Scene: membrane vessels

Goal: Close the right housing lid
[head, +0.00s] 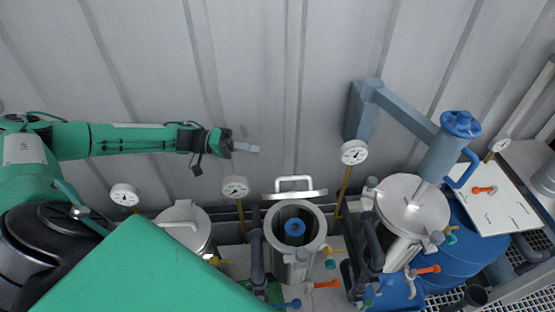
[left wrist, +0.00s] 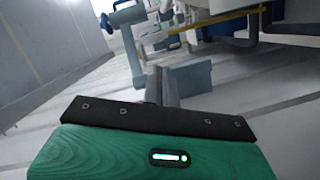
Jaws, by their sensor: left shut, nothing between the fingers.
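The open steel housing (head: 295,228) stands at the lower middle of the head view, with a blue-ringed part (head: 295,227) inside. Its lid (head: 294,194), with a bar handle, is raised on edge at the wall side of the rim. To the left, a smaller steel housing has its lid (head: 181,226) down. My left gripper (head: 250,148) is shut and empty, in front of the wall panels, up and left of the raised lid and apart from it. In the left wrist view its fingers (left wrist: 190,80) also show. My right gripper is not in view.
A larger vessel with a closed lid (head: 412,204) stands at right under a blue-grey swing arm (head: 405,105). Gauges (head: 354,152) (head: 235,187) on yellow stems rise beside the open housing. The space along the wall around my left gripper is clear.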

